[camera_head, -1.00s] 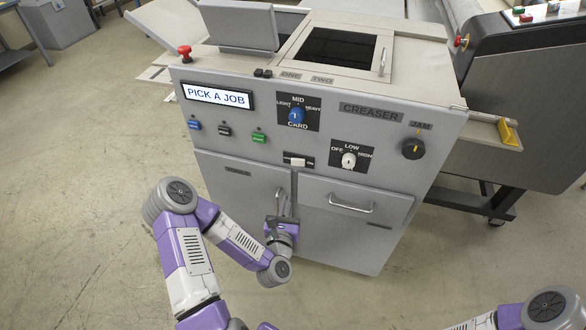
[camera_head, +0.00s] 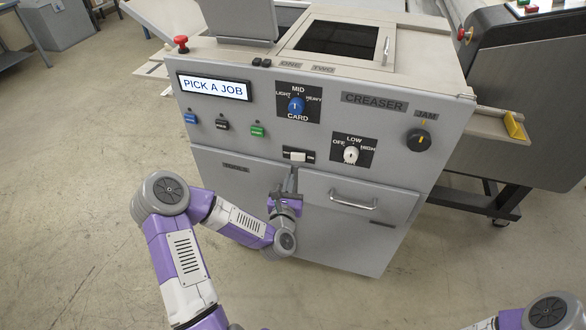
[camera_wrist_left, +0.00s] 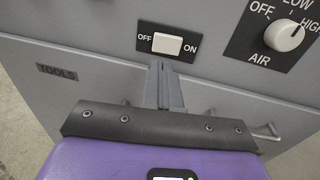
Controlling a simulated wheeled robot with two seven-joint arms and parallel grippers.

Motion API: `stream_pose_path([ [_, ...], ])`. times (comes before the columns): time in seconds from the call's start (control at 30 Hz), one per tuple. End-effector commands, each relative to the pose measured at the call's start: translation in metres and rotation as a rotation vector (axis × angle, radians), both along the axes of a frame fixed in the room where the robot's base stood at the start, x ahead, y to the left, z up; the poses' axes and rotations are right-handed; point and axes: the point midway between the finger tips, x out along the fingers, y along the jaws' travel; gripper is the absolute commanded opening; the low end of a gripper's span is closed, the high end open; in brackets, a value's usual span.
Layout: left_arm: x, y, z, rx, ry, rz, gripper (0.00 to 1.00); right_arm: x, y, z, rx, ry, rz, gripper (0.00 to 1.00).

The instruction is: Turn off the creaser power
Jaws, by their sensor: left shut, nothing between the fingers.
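The creaser (camera_head: 405,103) is a grey cabinet with a sloped front panel. Its power switch (camera_head: 298,155) is a white rocker on a black plate, low on the panel. In the left wrist view the rocker (camera_wrist_left: 167,44) sits between the words OFF and ON. My left gripper (camera_head: 291,176) is shut and empty, just below the switch. In the left wrist view its fingertips (camera_wrist_left: 160,66) point up at the switch plate's lower edge; I cannot tell whether they touch it. My right gripper is out of view; only part of my right arm shows at bottom right.
The white air knob (camera_head: 351,154) is right of the switch, the blue card knob (camera_head: 296,104) above it. A drawer handle (camera_head: 351,200) sticks out below right. A red emergency button (camera_head: 181,43) stands at the top left corner. Floor on the left is clear.

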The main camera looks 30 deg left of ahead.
Motion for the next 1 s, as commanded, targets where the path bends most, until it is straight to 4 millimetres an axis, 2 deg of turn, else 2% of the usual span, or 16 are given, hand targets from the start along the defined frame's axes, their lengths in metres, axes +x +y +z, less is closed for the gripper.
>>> stream_pose_path([
  [0.2,0.04,0.016,-0.001,0.0,-0.002,0.001,0.0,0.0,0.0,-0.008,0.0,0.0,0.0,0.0],
  [0.4,0.062,0.025,-0.001,-0.001,0.0,0.0,0.0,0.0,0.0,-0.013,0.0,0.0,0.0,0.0],
  [0.6,0.069,0.028,0.0,0.0,0.001,-0.001,0.0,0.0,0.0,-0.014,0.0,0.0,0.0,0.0],
  [0.9,0.069,0.029,0.0,0.0,0.001,-0.002,0.0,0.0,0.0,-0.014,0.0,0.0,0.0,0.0],
  [1.0,0.067,0.036,0.0,-0.001,-0.001,-0.008,0.0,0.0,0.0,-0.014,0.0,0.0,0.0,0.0],
])
